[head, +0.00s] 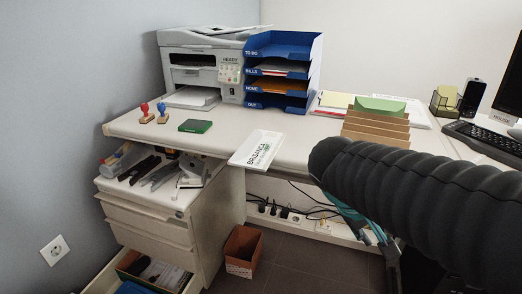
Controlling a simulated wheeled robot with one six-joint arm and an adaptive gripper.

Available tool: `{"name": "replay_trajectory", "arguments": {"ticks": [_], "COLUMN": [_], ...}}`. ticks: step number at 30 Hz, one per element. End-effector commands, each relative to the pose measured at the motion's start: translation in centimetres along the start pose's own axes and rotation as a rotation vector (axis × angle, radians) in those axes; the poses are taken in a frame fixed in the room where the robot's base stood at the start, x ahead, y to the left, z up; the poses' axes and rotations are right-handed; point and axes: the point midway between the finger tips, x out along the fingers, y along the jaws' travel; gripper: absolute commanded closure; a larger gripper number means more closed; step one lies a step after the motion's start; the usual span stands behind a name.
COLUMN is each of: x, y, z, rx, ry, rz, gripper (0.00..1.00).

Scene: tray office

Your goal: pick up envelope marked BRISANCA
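The white envelope marked BRISANCA (256,148) lies flat on the desk at its front edge, near the middle of the head view. Its near end appears to stick out past the edge. Dark lettering and a small green mark show on it. A black ribbed sleeve of my arm fills the right side of the view.
A printer (201,67) and a blue tray stack (284,45) stand behind the envelope. Two stamps and a green pad (195,126) lie left. A brown file sorter (376,126) stands right. An open drawer (110,275) juts out below. A bin (243,251) stands on the floor.

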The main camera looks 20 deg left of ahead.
Motion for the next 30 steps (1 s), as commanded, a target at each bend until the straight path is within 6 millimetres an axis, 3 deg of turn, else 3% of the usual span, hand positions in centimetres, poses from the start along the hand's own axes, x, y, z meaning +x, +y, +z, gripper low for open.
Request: {"name": "replay_trajectory", "arguments": {"ticks": [1, 8, 15, 21, 24, 27, 30], "x": [-0.2, -3.5, -9.4, -14.1, -15.4, -16.0, -15.7], "y": [-1.0, -5.8, -15.7, -23.6, -25.9, -26.9, -26.4], "z": [-2.2, -11.6, -19.9, -22.8, -23.3, -23.6, -24.2], "rx": [-0.059, -0.239, -0.354, -0.383, -0.385, -0.384, -0.382], "ry": [0.002, 0.082, 0.284, 0.460, 0.516, 0.541, 0.547], "rz": [0.058, 0.362, 0.675, 0.848, 0.890, 0.912, 0.916], "gripper": [0.62, 0.62, 0.62, 0.62, 0.62, 0.62, 0.62]}}
